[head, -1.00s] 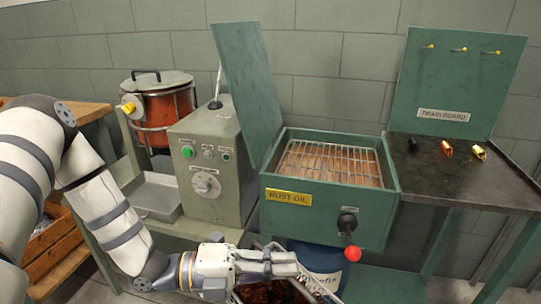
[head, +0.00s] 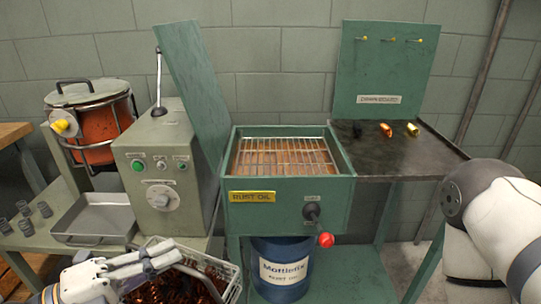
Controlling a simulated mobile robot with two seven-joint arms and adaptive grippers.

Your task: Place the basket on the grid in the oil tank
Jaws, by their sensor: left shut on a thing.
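The basket (head: 234,271) is a wire basket with a metal handle, filled with dark copper-brown pieces, at the bottom left of the head view. My left gripper (head: 163,258) is shut on the basket at its upper edge; the exact grip point is hard to see. The basket's lower part is cut off by the frame. The oil tank (head: 290,206) is a green open box labelled RUST OIL, to the right of and beyond the basket. Its wire grid (head: 285,155) lies bare over brown oil. My right gripper is outside the view.
The tank's raised lid (head: 190,90) stands at its left. A lever with a red knob (head: 326,240) sticks out in front. A grey control box (head: 160,165) stands left, a drain board (head: 385,75) right. A blue drum (head: 282,270) sits below the tank.

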